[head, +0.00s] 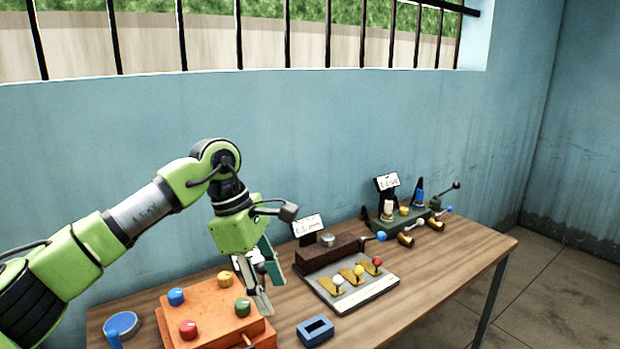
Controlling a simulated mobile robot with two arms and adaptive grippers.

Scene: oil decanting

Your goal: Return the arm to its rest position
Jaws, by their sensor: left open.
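My left arm comes in from the left over the table. Its gripper (254,285) points down, just above the right rear part of an orange box with coloured knobs. The gripper is open and I see nothing held between its fingers. Whether a fingertip touches the box I cannot tell. My right gripper is not in view.
The wooden table (400,318) carries the orange box (212,312), a blue hollow block (315,331), a pale panel with coloured-ball levers (380,287), a dark block with a label (325,257) and a green device (408,219). The wall is behind.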

